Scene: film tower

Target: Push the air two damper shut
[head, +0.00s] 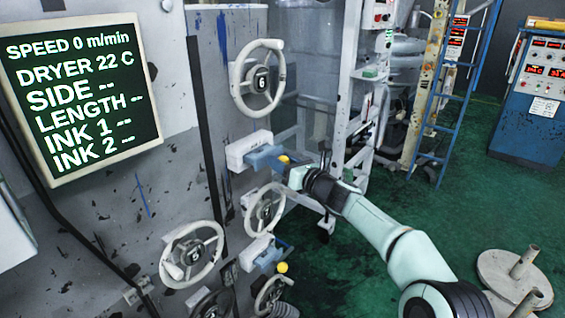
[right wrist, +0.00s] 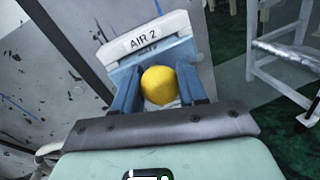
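The air two damper (head: 250,150) is a white housing on the grey machine side, with a blue part and a yellow knob (head: 284,158). In the right wrist view its label plate (right wrist: 143,42) reads AIR 2, and the yellow knob (right wrist: 160,86) stands between blue parts. My right gripper (head: 281,164) is at the knob, its dark palm (right wrist: 160,128) facing the housing. The knob nearly fills the space between its fingers; whether they press on it cannot be told. How far the slide stands out is partly hidden by the gripper. My left gripper is out of view.
A similar lower damper (head: 258,252) has its own yellow knob (head: 282,267). Several handwheels, such as number 6 (head: 257,79), stick out nearby. A display (head: 82,95) is at left. A white frame (head: 347,90) stands behind my arm. Green floor (head: 455,210) is open at right.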

